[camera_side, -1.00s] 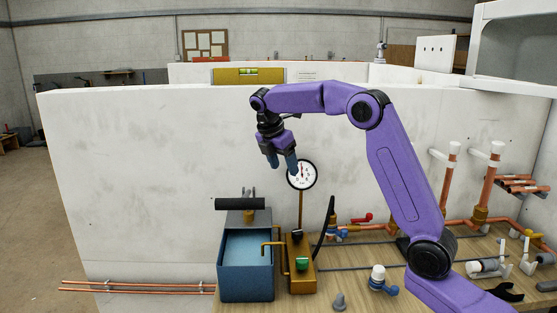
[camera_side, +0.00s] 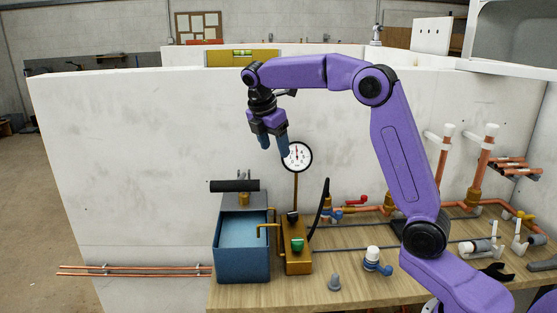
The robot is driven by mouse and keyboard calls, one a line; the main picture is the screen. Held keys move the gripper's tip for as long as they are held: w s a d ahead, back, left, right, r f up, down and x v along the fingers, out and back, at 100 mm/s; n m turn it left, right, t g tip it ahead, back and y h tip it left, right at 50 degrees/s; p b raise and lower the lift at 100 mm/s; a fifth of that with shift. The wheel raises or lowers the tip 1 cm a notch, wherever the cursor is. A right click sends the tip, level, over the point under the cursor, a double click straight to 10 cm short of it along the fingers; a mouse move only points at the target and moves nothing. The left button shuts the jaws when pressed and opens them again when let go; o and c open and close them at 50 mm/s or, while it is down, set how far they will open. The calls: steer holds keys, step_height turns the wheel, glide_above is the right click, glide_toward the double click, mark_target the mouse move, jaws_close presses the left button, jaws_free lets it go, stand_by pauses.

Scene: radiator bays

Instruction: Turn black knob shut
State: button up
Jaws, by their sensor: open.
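The black knob (camera_side: 292,217) sits on top of a brass-coloured block (camera_side: 297,262), at the far end from me. A green knob (camera_side: 297,244) is on the same block, nearer the front. My gripper (camera_side: 274,149) is open, with two blue fingers pointing down. In the picture it is above and slightly left of the black knob, well apart from it and empty. One fingertip overlaps the left edge of the round pressure gauge (camera_side: 297,156) in the view. I cannot tell the knob's turned position at this size.
A blue water tank (camera_side: 241,267) with a black-handled lever (camera_side: 235,186) stands left of the block. A black hose (camera_side: 320,208) rises at its right. A grey cone (camera_side: 334,282) and a white-capped valve (camera_side: 372,256) stand on the wooden bench, with copper pipes behind.

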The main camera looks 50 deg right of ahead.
mark_target(293, 213)
steer(key=d+f+n, duration=0.1)
steer(key=d+f, duration=0.2)
steer(key=f, duration=0.6)
steer(key=w+d+f+n, duration=0.1)
steer(key=d+f, duration=0.3)
steer(key=f, duration=0.5)
steer(key=d+f+n, duration=0.1)
steer(key=d+f, duration=0.2)
steer(key=f, duration=0.6)
steer(key=shift+w+d+t, duration=0.2)
steer(key=shift+w+t, duration=0.1)
steer(key=shift+w, duration=0.05)
